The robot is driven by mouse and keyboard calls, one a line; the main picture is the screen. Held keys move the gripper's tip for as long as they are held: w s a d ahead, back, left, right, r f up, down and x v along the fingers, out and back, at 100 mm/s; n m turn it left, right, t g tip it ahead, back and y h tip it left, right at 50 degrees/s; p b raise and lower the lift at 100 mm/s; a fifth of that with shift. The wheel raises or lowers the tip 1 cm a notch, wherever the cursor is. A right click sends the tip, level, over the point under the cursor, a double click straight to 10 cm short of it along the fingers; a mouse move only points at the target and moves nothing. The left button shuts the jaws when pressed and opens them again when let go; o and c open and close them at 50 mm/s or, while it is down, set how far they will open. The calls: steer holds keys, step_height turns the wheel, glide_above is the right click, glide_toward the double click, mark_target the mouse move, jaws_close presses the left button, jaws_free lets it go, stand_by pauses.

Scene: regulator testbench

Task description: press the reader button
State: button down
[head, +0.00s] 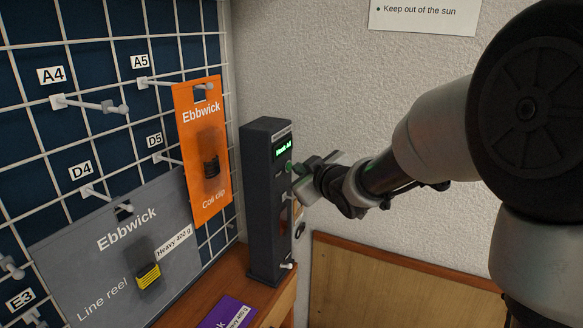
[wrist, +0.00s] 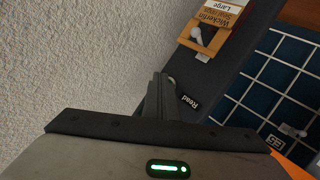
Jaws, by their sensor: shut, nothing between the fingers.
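The reader (head: 262,200) is a tall dark grey box standing on a wooden ledge, with a small lit green display (head: 283,148) near its top. My gripper (head: 297,168) is shut and empty, its tips close to the reader's front just below the display. In the wrist view my shut fingers (wrist: 160,82) point at the dark reader front, next to a "Read" label (wrist: 190,101). A small pale rounded edge at the fingertips may be the button, mostly hidden by them. I cannot tell whether the fingers touch it.
An orange Wickerfin packet (wrist: 217,30) hangs on the reader's front beyond the label. Left of the reader is a wire grid with hooks, an orange Ebbwick card (head: 207,190) and a grey Ebbwick card (head: 105,250). A purple card (head: 228,312) lies on the ledge.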

steer(key=shift+s+d, duration=0.3)
steer(key=shift+d, duration=0.4)
steer(key=shift+s+d+p, duration=0.3)
steer(key=shift+d+p, duration=0.15)
steer(key=shift+d, duration=0.35)
steer(key=shift+s+d+p, duration=0.35)
steer(key=shift+d+p, duration=0.1)
steer(key=shift+d, duration=0.3)
steer(key=shift+s+d+p, duration=0.3)
steer(key=shift+d+p, duration=0.15)
steer(key=shift+d, duration=0.35)
